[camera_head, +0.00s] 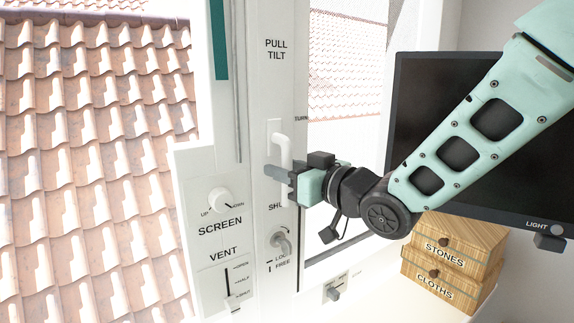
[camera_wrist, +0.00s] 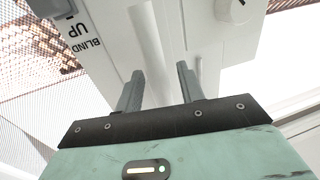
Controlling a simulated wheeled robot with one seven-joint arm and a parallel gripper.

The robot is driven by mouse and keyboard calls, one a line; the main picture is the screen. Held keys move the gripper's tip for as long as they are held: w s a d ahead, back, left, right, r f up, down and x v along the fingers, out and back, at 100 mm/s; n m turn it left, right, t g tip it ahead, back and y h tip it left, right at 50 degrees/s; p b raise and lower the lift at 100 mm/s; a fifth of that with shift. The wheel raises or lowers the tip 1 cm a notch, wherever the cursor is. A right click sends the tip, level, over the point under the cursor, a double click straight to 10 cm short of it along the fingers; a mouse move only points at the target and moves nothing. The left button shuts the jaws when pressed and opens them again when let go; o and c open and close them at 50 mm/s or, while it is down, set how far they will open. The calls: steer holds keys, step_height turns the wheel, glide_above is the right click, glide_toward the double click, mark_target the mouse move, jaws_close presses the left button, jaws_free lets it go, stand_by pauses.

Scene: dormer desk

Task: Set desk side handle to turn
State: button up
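The white window handle (camera_head: 286,150) is on the white frame post, upright with its grip hanging down toward the SHUT mark. PULL TILT is printed above it and TURN at its right. My gripper (camera_head: 281,176) is at the lower part of the handle, reaching in from the right and hiding part of it and of the SHUT label. In the wrist view the handle's white bar (camera_wrist: 151,45) runs down toward the space between my two fingers (camera_wrist: 158,78). The fingers stand apart, with gaps beside the bar. I cannot tell whether either finger touches it.
Below are the SCREEN knob (camera_head: 220,200), the VENT slider (camera_head: 233,303) and a LOCK/FREE key knob (camera_head: 281,242). At right are a dark monitor (camera_head: 440,110) and wooden drawers marked STONES (camera_head: 455,243) and CLOTHS (camera_head: 440,281). A BLIND UP label (camera_wrist: 80,35) shows in the wrist view.

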jaws_close()
